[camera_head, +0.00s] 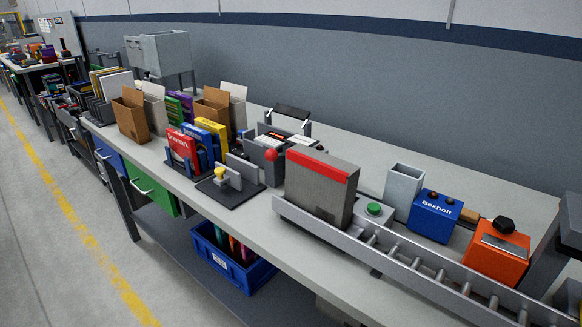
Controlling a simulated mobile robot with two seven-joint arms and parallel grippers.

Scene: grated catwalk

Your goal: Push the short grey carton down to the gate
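A grey carton with a red band along its top edge (317,192) stands upright at the left end of a grey roller track (402,257) on the long bench. The track runs from the carton toward the lower right and leaves the picture. Its rollers right of the carton are bare. I cannot clearly make out a gate; a dark grey upright part (562,235) at the right edge is cut off. Neither of my grippers is in view.
Behind the track stand a green button (374,209), an open grey box (402,188), a blue Bexholt box (436,214) and an orange unit (497,251). Left of the carton are a clamp fixture (228,183) and several upright books. A blue crate (232,257) sits below.

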